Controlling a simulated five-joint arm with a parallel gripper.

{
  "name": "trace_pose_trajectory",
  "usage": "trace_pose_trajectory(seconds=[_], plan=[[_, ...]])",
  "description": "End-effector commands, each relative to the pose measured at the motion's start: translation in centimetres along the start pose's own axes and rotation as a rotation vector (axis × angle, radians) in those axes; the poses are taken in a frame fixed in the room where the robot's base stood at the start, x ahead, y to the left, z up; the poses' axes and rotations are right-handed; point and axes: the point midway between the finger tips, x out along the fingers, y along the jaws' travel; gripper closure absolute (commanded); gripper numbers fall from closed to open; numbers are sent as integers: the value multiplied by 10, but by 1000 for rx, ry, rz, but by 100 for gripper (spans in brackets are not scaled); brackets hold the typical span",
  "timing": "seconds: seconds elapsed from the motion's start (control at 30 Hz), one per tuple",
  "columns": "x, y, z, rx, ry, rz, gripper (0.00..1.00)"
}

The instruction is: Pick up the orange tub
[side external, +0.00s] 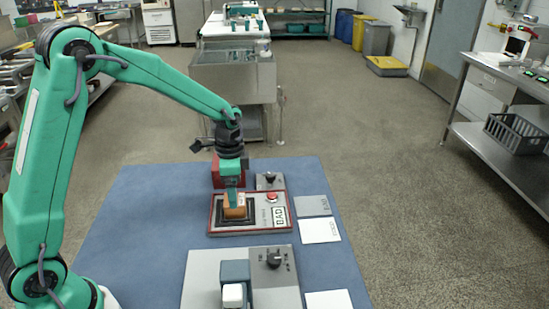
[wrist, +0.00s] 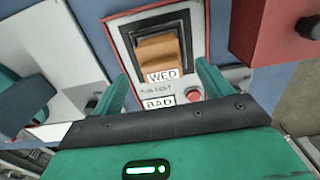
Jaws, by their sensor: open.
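The orange tub (side external: 235,211) sits on the dark square of a red-edged panel (side external: 281,227) on the blue mat. In the wrist view the tub (wrist: 160,50) is at upper middle, with a white "WED" label on its near side. My gripper (side external: 234,187) points down right over the tub. In the wrist view my gripper (wrist: 162,74) is open, one green finger to the left of the tub and one to the right, with nothing between them but the view of the tub and panel. I cannot tell whether the fingertips reach down beside the tub.
The panel has a red button (side external: 272,197) and a "BAD" label (side external: 279,213). A red box (side external: 216,172) stands close behind. A grey knob unit (side external: 275,265) and a white-topped block (side external: 233,294) are in front. Flat cards (side external: 320,230) lie to the right.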

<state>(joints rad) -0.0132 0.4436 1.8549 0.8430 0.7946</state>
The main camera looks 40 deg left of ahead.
Motion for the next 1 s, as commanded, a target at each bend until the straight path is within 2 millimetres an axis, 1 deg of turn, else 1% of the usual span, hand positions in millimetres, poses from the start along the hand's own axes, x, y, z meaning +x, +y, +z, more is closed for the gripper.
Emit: trace_pose_trajectory(seconds=[0.17,0.27,0.5,0.63,0.77,1.0], plan=[[2,0,0,0,-1,1,22],[8,0,0,0,-2,2,22],[36,0,1,0,-3,3,22],[47,0,0,0,-2,2,22],[52,0,0,0,0,0,22],[52,0,0,0,0,0,22]])
